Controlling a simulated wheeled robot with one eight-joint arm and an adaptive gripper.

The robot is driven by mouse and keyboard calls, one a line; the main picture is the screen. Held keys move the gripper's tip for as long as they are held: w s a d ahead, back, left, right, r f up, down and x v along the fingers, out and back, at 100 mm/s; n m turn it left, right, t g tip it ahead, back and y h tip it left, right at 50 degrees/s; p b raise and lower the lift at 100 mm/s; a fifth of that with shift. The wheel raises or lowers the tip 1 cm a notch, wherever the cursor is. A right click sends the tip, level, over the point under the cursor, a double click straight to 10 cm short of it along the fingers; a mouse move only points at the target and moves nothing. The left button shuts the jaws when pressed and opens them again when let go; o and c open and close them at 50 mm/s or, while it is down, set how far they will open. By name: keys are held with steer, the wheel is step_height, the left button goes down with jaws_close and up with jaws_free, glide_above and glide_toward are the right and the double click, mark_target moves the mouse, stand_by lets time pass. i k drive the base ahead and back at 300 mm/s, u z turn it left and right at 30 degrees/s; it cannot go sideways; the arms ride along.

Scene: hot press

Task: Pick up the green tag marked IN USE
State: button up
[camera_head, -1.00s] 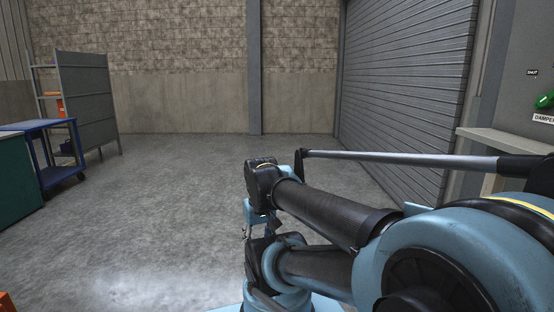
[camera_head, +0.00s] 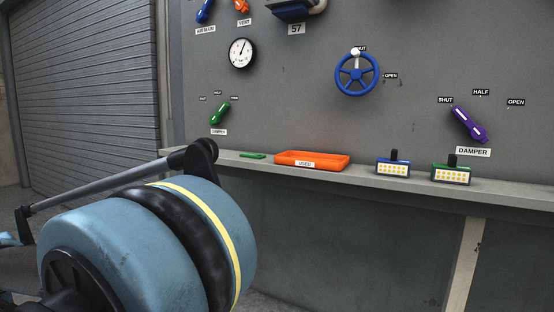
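A small flat green piece (camera_head: 252,155) lies on the grey shelf (camera_head: 340,179), just left of the orange tray. It looks like the green tag, but no lettering on it can be read from here. My gripper is not in view. Only a large blue-grey part of my own arm, with a black band and a yellow stripe, fills the lower left.
The orange tray (camera_head: 312,161) is labelled USED. Two small boxes with yellow dots, one blue (camera_head: 392,170) and one green (camera_head: 451,175), stand farther right on the shelf. The wall panel above carries a gauge (camera_head: 241,53), a blue handwheel (camera_head: 357,74) and a purple damper lever (camera_head: 467,125).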

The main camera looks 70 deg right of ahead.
mark_target(250, 155)
steer(key=z, duration=2.5)
